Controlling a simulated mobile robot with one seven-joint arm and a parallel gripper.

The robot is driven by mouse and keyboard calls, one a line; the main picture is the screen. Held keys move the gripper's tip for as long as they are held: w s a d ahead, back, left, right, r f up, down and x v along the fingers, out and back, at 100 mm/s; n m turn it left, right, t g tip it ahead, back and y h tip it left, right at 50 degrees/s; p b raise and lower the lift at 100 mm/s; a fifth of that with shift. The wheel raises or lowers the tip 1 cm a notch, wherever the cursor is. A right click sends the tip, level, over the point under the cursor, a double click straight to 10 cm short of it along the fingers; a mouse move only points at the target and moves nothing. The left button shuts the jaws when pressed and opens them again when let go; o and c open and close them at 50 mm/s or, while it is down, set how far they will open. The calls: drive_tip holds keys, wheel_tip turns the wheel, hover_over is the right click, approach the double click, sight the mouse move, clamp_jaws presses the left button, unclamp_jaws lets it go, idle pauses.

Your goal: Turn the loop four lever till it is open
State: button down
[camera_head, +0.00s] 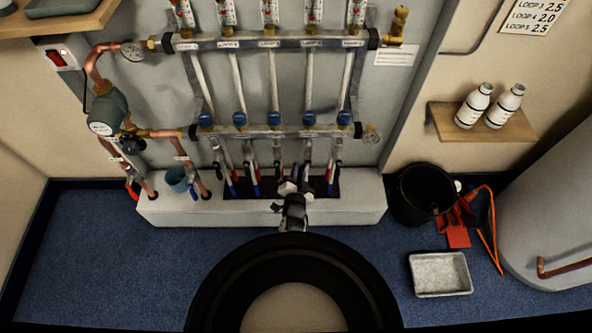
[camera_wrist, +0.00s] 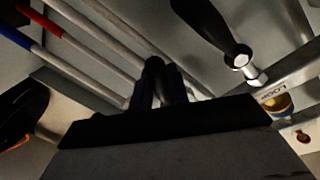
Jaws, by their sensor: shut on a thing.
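My gripper (camera_head: 293,187) is in front of the lower pipe ends, right of centre on the white plinth (camera_head: 170,212). In the wrist view its dark fingers (camera_wrist: 160,82) are closed together around a dark thing, which fits the loop four lever; its shape is mostly hidden between them. Another black lever (camera_wrist: 207,28) with a bright metal stem stands apart from the fingers at the upper right. Its loop number cannot be read.
Two bottles stand on a wooden shelf (camera_head: 520,128). The blue floor at left is clear.

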drive_tip(key=shift+w+d+f+n+t+h+b, duration=0.15)
drive_tip(key=shift+d+n+b, duration=0.4)
drive_tip(key=shift+n, duration=0.7)
drive_tip(key=shift+s+d+f+n+t+h+b, duration=0.15)
drive_tip(key=shift+d+n+b, duration=0.45)
drive_tip(key=shift+n, duration=0.6)
drive_tip(key=shift+w+d+f+n+t+h+b, duration=0.15)
drive_tip(key=shift+d+n+b, duration=0.4)
drive_tip(key=shift+n, duration=0.7)
drive_tip(key=shift+a+r, duration=0.1)
drive_tip(key=c, duration=1.4)
unclamp_jaws()
drive_tip(key=shift+c, duration=0.2)
drive_tip(key=shift+o, duration=0.3)
drive_tip(key=shift+s+f, duration=0.2)
drive_tip(key=shift+s, duration=0.05)
